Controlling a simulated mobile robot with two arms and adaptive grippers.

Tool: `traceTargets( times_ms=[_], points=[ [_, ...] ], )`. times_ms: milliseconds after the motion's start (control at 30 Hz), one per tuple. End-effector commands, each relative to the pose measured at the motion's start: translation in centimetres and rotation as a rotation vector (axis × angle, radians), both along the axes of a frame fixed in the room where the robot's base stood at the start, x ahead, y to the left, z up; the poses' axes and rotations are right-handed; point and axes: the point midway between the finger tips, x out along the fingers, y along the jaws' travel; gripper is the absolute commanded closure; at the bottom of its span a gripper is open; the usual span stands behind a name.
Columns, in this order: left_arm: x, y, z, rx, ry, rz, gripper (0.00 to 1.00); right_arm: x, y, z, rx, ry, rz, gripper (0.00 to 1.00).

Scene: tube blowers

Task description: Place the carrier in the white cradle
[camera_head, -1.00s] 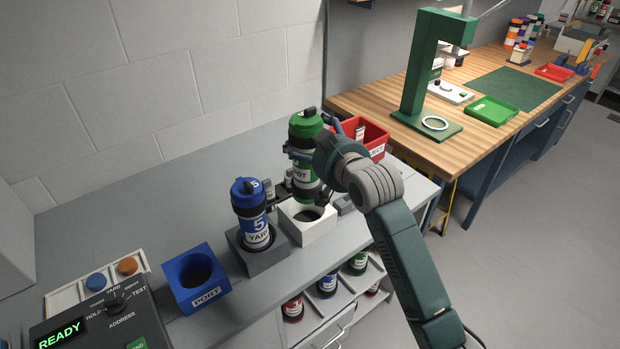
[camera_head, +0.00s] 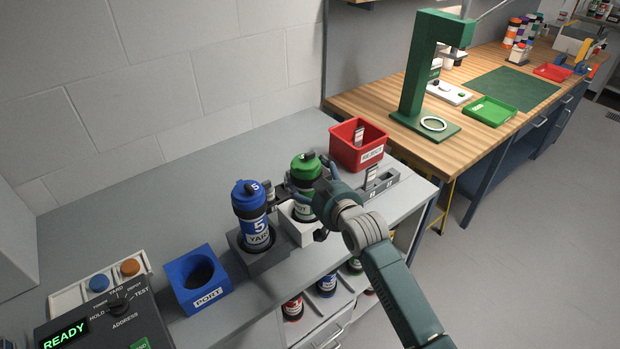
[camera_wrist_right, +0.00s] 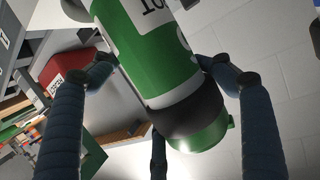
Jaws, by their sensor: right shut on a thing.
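The green carrier (camera_head: 305,168), with a black band and a white label, stands upright at the white cradle (camera_head: 304,237). Its lower end appears to be down in the cradle's opening, but my gripper hides part of it, and I cannot tell if it is fully seated. My right gripper (camera_head: 306,192) is shut on the carrier near its upper part. In the right wrist view the carrier (camera_wrist_right: 155,55) lies between the dark blue fingers (camera_wrist_right: 158,90). My left gripper is not in view.
A blue carrier (camera_head: 252,215) stands in a grey cradle (camera_head: 262,262) close to the left. A blue port block (camera_head: 188,295) and a control box (camera_head: 110,322) reading READY are further left. A red bin (camera_head: 345,152) and a small grey holder (camera_head: 382,184) are behind and right.

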Motion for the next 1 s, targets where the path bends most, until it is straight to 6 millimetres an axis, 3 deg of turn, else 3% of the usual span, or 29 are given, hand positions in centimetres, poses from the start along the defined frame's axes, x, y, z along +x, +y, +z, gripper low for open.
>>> traceTargets(
  times_ms=[100,133,233,667,1000],
  points=[
    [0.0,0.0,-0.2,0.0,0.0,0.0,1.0,0.1,0.0,-0.1,0.001,-0.004,0.0,0.79],
    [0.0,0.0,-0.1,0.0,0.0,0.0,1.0,0.0,0.0,-0.2,0.0,0.0,0.0,0.2],
    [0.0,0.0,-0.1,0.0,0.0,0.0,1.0,0.0,0.0,-0.2,0.0,0.0,0.0,0.02],
    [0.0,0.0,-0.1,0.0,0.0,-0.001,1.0,-0.6,-0.3,0.1,0.0,0.0,0.0,0.02],
    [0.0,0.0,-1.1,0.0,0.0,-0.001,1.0,-6.4,-2.8,1.9,0.0,-0.002,-0.001,0.02]
  ],
)
